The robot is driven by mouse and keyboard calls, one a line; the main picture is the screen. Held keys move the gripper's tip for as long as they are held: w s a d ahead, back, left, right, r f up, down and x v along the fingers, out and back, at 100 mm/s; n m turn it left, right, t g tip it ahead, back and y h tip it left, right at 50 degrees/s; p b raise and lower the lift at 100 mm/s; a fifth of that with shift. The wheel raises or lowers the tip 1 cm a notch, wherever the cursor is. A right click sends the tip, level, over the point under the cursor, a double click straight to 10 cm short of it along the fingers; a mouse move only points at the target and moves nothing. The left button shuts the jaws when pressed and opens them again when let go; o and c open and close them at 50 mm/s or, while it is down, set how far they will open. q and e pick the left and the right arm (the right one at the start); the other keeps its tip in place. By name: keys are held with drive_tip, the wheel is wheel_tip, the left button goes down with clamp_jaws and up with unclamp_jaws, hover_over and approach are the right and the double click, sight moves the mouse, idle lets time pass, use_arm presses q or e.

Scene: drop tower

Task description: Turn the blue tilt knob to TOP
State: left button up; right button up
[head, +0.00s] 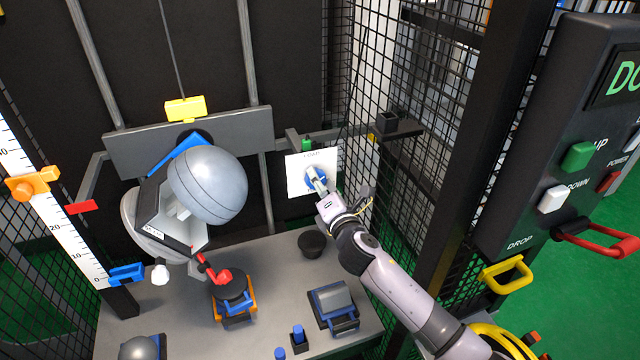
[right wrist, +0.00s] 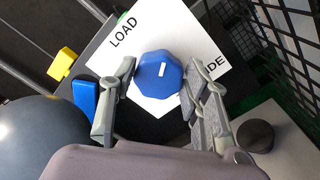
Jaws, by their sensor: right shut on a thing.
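The blue tilt knob (head: 313,176) sits on a white label plate (head: 297,184) at the back, right of the grey ball assembly. In the right wrist view the knob (right wrist: 153,82) is a many-sided blue cap with a short white bar on its face. I see no TOP lettering. My right gripper (head: 321,187) reaches the knob from the front. Its fingers (right wrist: 158,88) stand on either side of the knob and are shut on it. My left gripper is not in view.
A grey sphere assembly (head: 208,186) hangs left of the plate. A black cup (head: 311,244) stands on the table below it. Wire mesh (head: 425,150) and a dark post (head: 478,150) lie to the right. A control panel (head: 545,130) is at far right.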

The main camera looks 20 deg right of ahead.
drive_tip(key=m+p, duration=0.1)
drive_tip(key=m, duration=0.7)
drive_tip(key=m+p, duration=0.2)
drive_tip(key=m, duration=0.6)
drive_tip(key=f+m+p, duration=0.1)
drive_tip(key=m, duration=0.7)
drive_tip(key=shift+a+p, duration=0.2)
drive_tip(key=shift+p, duration=0.15)
drive_tip(key=shift+m, duration=0.3)
drive_tip(key=o, duration=1.1)
drive_tip(key=shift+o, duration=0.2)
drive_tip(key=shift+r, duration=0.1)
drive_tip(key=shift+s, duration=0.1)
